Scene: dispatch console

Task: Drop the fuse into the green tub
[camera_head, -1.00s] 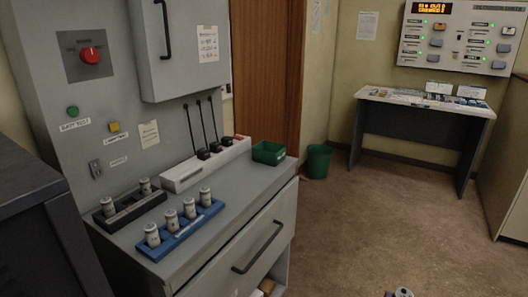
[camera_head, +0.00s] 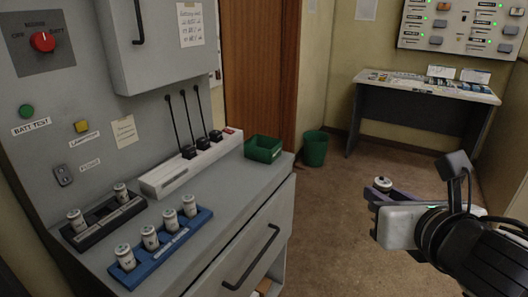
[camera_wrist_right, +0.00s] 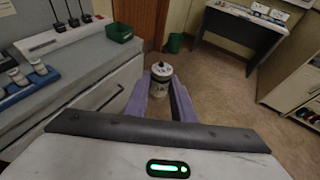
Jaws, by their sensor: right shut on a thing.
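A white fuse with a dark-ringed cap (camera_wrist_right: 161,78) is between the purple fingers of my right gripper (camera_wrist_right: 162,98) in the right wrist view. My right gripper (camera_head: 384,192) is shut on it, and the fuse top shows between its fingers in the head view. It is held over open floor, to the right of the counter. The small green tub (camera_head: 263,149) stands at the counter's back right corner, apart from the gripper. It also shows in the right wrist view (camera_wrist_right: 120,32). My left gripper is not in view.
A blue rack (camera_head: 165,250) with several fuses and a black rack (camera_head: 105,224) with two fuses stand on the counter. A white strip with black handsets (camera_head: 165,178) lies beside the tub. A larger green bin (camera_head: 314,149) stands on the floor.

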